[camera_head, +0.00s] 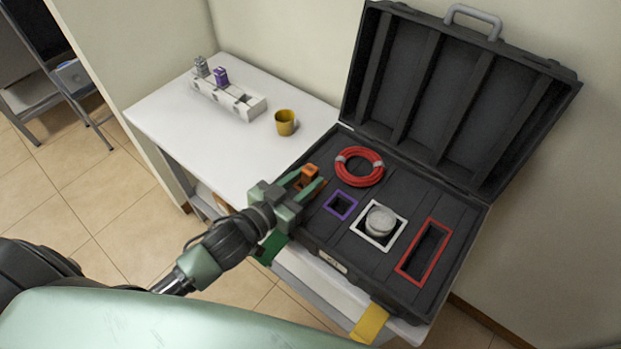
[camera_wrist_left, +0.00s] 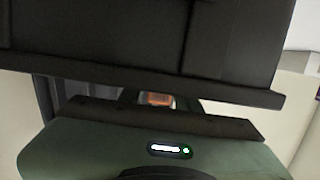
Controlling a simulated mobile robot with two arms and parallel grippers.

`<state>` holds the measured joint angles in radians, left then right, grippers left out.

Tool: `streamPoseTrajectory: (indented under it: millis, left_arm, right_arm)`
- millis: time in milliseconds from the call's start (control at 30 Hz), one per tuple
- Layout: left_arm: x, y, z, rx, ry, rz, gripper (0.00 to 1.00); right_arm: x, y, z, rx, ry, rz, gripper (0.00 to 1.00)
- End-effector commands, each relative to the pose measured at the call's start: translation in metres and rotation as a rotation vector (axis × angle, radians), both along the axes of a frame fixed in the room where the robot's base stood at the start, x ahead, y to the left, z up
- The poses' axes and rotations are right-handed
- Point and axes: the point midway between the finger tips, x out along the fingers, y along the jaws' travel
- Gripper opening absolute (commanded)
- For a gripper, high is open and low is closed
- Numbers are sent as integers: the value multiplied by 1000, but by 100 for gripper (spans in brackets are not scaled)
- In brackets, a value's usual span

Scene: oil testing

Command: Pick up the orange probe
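The orange probe (camera_head: 309,174) stands at the left edge of the open black case (camera_head: 335,246). My left gripper (camera_head: 310,182) reaches in from the left at the case's near-left edge. Its two fingers are apart, with the probe between or just beyond their tips. I see no clear contact between the fingers and the probe. In the left wrist view a small orange patch of the probe (camera_wrist_left: 157,99) shows past the gripper body; the rest of it is hidden. My right gripper is not in view.
The case holds a red cable coil (camera_head: 359,167), a purple frame (camera_head: 341,205), a white frame with a round pale container (camera_head: 380,221), and a red frame (camera_head: 424,251). Its raised lid (camera_head: 455,85) stands behind. A yellow cup (camera_head: 285,122) and white rack (camera_head: 228,97) stand on the white table (camera_head: 165,115).

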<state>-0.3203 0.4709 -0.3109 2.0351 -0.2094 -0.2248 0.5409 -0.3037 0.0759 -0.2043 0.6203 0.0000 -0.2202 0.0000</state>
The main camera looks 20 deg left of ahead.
Motion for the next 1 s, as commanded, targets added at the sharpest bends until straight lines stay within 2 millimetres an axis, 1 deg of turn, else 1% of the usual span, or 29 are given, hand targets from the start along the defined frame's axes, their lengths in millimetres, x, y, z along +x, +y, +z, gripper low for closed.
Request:
streamPoseTrajectory:
  millis: [167, 300, 400, 600, 633, 667, 700, 733, 1000]
  left_arm:
    - [25, -7, 0, 0, -3, 1, 33]
    - [41, -13, -5, 0, -2, 1, 33]
    - [45, -15, -7, 0, -1, 0, 33]
    - [45, -15, -8, 0, -1, 0, 33]
    - [45, -15, -8, 0, -1, 0, 27]
    - [45, -15, -8, 0, -1, 0, 19]
    - [45, -15, -8, 0, -1, 0, 8]
    - [45, -15, -8, 0, -1, 0, 0]
    - [45, -15, -7, 0, -1, 0, 0]
  right_arm:
    - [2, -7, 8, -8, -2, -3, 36]
    - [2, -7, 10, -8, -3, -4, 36]
    - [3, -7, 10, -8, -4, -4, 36]
    - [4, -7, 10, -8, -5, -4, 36]
    - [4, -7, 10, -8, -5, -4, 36]
    - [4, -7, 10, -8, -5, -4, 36]
    - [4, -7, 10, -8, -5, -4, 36]
    - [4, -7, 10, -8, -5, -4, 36]
    - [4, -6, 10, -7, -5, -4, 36]
